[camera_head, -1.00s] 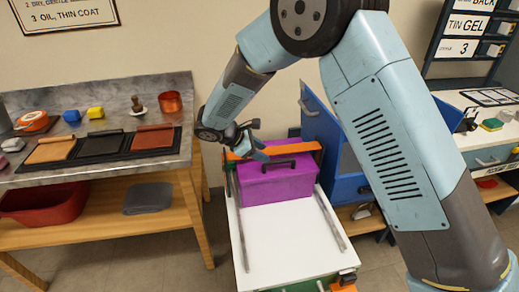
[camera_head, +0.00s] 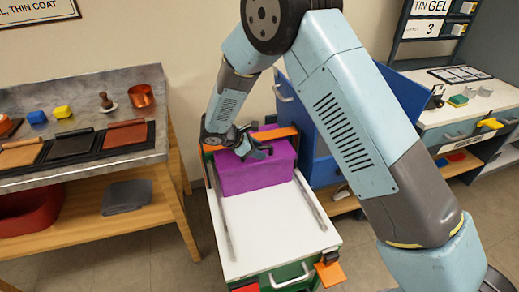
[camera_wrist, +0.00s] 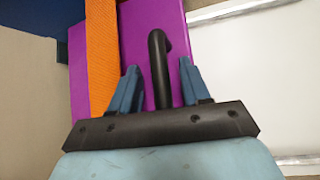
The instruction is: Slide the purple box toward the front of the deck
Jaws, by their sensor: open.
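The purple box (camera_head: 240,178) sits at the back of the white deck (camera_head: 265,225), between two grey rails. It also shows in the wrist view (camera_wrist: 178,40). My gripper (camera_head: 258,148) is over the top of the box, and my arm hides part of the box and its handle in the head view. In the wrist view my gripper's blue fingers (camera_wrist: 160,72) are apart, one on each side of the box's dark handle (camera_wrist: 158,50). Whether either finger touches the handle I cannot tell.
An orange bar (camera_head: 277,133) runs along the back of the box. The deck's front half is clear, with a silver handle (camera_head: 290,276) and an orange flap (camera_head: 330,273) at its front end. A workbench (camera_head: 145,155) stands left, and blue panels (camera_head: 318,130) stand right.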

